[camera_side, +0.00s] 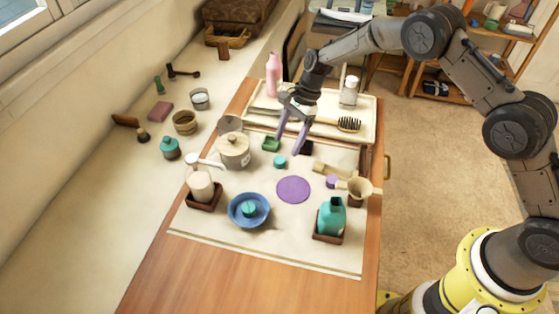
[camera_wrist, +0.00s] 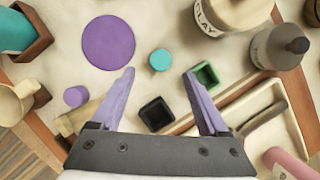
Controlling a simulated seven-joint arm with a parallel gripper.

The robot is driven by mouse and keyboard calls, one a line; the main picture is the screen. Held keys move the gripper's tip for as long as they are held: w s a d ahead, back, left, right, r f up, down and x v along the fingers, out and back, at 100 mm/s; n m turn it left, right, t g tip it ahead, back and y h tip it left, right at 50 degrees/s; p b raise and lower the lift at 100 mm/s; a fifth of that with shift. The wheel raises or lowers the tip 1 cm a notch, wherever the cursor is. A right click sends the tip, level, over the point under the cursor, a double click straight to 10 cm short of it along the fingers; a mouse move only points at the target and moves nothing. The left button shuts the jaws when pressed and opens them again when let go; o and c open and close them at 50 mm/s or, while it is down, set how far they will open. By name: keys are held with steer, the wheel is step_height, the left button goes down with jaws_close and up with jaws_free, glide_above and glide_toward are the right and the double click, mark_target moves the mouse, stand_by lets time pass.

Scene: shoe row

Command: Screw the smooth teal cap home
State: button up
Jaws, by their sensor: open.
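A small teal cap (camera_side: 280,161) stands alone on the pale mat; it also shows in the wrist view (camera_wrist: 160,59). A second teal, lid-like piece (camera_side: 249,208) lies in a blue bowl (camera_side: 234,218). Which is smooth is too small to tell. A teal bottle (camera_side: 331,217) stands upright in a brown tray at front right; part of it shows in the wrist view (camera_wrist: 14,32). My gripper (camera_side: 286,150) is open and empty, fingers pointing down above the mat near the lone cap. In the wrist view the cap appears between and just beyond the fingertips (camera_wrist: 160,72).
A purple disc (camera_side: 293,189) lies flat on the mat. A green tray (camera_wrist: 205,75) and a black tray (camera_wrist: 157,113) sit near my fingers. A purple cap (camera_side: 332,181), wooden cup (camera_side: 359,191), lidded jar (camera_side: 235,150) and pump bottle (camera_side: 199,184) stand around. The mat's front is clear.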

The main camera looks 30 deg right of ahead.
mark_target(279, 159)
steer(key=shift+a+x, duration=0.15)
steer(key=shift+x, duration=1.2)
steer(key=shift+a+x, duration=0.15)
steer(key=shift+x, duration=1.2)
steer(key=shift+r, duration=0.1)
jaws_close()
